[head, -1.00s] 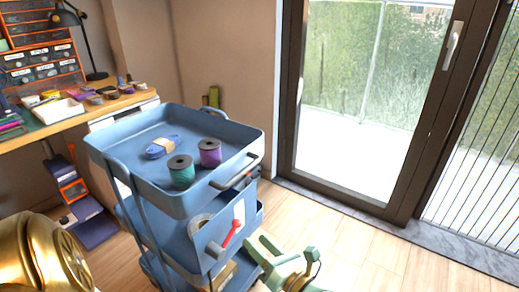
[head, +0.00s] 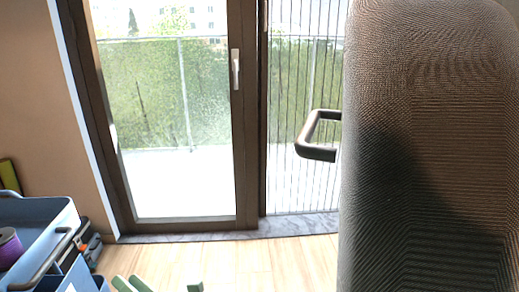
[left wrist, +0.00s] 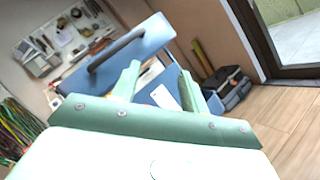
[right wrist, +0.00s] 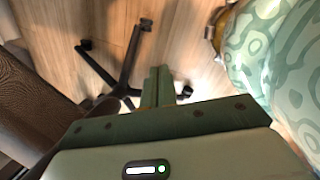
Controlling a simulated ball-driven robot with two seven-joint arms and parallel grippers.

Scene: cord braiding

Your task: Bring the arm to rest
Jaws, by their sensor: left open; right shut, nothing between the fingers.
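My left gripper (head: 162,284) shows only as green fingertips at the bottom edge of the head view. In the left wrist view its two green fingers (left wrist: 160,75) stand apart with nothing held between them, and the blue cart lies beyond them. My right gripper (right wrist: 157,84) is in the right wrist view, its green fingers together and empty, above the wooden floor. A wheeled chair base is beyond it. The right gripper does not show in the head view.
The blue cart (head: 45,214) with a purple spool (head: 8,248) stands at the lower left. A dark mesh chair back (head: 430,150) fills the right of the head view. The chair's black base (right wrist: 122,82) stands on the floor. A glass door (head: 180,120) is behind.

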